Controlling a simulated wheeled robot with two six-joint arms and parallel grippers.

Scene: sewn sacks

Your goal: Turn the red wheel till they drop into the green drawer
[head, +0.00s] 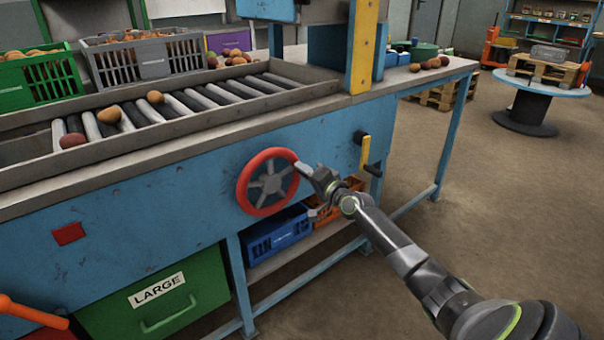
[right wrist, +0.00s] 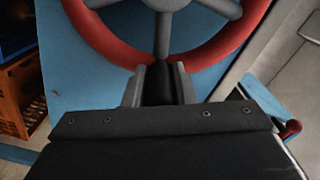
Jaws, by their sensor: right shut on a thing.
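The red wheel (head: 244,194) with grey spokes is mounted on the blue front panel of the sorting bench. My right gripper (head: 303,167) is shut on its rim at the right side. In the right wrist view the fingers (right wrist: 162,82) close around the red rim (right wrist: 215,55) where a spoke meets it. The green drawer (head: 205,275), labelled LARGE, sits low at the left under the bench and looks closed. A reddish potato (head: 72,140) and brown potatoes (head: 109,115) (head: 155,97) lie on the rollers (head: 215,94). My left gripper is out of view.
Green (head: 40,78) and grey (head: 145,62) crates stand behind the rollers. A yellow-handled lever (head: 366,150) is right of the wheel. A blue crate (head: 277,236) sits on the shelf below. An orange bar (head: 30,312) is at lower left.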

